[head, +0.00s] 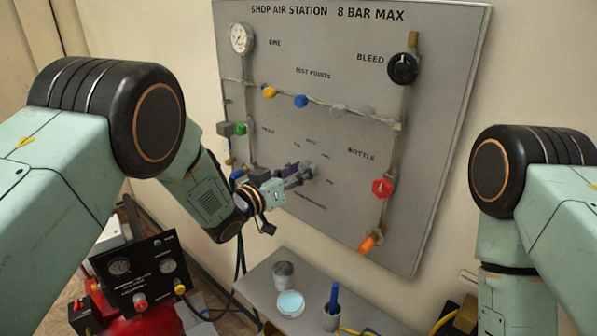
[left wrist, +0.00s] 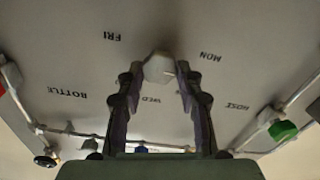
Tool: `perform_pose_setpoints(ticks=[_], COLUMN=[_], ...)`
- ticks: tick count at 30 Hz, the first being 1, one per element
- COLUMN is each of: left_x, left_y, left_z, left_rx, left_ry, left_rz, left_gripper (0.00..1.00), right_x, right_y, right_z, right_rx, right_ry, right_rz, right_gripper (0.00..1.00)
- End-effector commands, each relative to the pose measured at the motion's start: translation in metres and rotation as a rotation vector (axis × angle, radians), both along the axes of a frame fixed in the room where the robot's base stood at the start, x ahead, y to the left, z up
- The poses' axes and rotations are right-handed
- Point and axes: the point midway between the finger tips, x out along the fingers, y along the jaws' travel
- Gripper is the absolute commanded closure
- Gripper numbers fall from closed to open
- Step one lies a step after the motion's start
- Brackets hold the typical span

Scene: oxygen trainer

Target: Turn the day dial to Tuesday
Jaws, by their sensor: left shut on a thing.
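The day dial is a pale grey knob (left wrist: 158,68) on the grey wall panel (head: 440,60). In the left wrist view, which is upside down, the labels FRI, MON and WED show around it. The dial's pointer cannot be made out, so the day it is set to cannot be told. My left gripper (head: 298,179) is at the panel's lower middle, its two fingers on either side of the dial and shut on it. In the head view the gripper largely hides the dial. My right arm shows at the right edge, but its gripper is out of view.
The panel carries a gauge (head: 241,38), a black bleed knob (head: 403,69), a red bottle knob (head: 382,187), an orange fitting (head: 369,243) and a green hose knob (head: 240,129). Below, a grey shelf (head: 262,287) holds a can (head: 284,274) and a cup (head: 331,317).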

Motion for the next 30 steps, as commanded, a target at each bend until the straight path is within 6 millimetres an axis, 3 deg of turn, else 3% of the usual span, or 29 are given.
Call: perform_pose_setpoints(ticks=[30], left_x=[-0.001], left_y=[-0.002], left_z=[-0.001], left_rx=[0.517], left_ry=[-0.455], left_rz=[0.002], left_gripper=[0.95], right_x=[0.000], right_y=[0.000], right_z=[-0.066], right_rx=[0.000], right_ry=[0.000], right_rz=[0.000], right_gripper=[0.25])
